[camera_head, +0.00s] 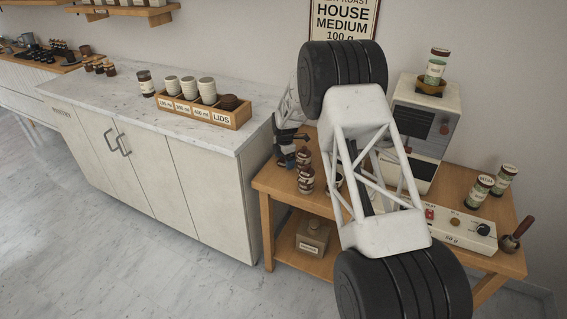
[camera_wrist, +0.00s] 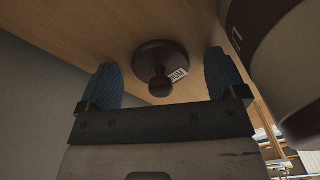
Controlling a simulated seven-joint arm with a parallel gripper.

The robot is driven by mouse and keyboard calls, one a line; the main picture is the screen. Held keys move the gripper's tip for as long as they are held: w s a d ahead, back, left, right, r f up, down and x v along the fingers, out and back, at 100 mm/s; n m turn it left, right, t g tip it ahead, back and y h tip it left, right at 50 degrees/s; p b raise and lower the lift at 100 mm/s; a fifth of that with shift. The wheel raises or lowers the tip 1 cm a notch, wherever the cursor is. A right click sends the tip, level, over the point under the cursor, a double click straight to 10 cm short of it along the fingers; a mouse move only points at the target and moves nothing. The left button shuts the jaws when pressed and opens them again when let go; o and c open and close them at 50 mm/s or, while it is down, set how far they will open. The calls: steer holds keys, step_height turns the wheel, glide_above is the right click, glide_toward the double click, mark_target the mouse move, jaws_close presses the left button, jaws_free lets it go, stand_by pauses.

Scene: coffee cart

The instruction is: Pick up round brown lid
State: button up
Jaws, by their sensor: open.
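A round brown lid (camera_wrist: 160,58) with a knob on top and a small white label at its edge lies on the wooden surface in the wrist view. My gripper (camera_wrist: 163,82) has its two blue fingers apart, one to each side of the lid in the picture. Nothing is held, and the knob points toward my palm. I cannot tell how far the fingertips are from the wood. In the head view my gripper (camera_head: 288,152) is low over the left back of the wooden table, behind my arm. The lid cannot be made out there.
A large pale and dark rounded object (camera_wrist: 285,60) stands close by my right finger in the wrist view. Brown-and-white jars (camera_head: 305,175) stand near my gripper on the table (camera_head: 290,198). A crate (camera_head: 205,117) of cups and dark lids is on the white counter.

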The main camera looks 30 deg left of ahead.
stand_by(0.3)
steer(key=c, duration=1)
steer(key=shift+r, duration=0.1)
steer(key=shift+r, duration=4.9)
steer(key=shift+d, duration=0.1)
steer(key=s+d+r+n, duration=0.2)
steer(key=s+d+n, duration=0.1)
steer(key=d, duration=0.9)
steer(key=s+d+r+n, duration=0.3)
steer(key=s+d, duration=0.1)
steer(key=d, duration=0.8)
steer(key=shift+s+d+r+n, duration=0.2)
steer(key=shift+s+d+n, duration=0.1)
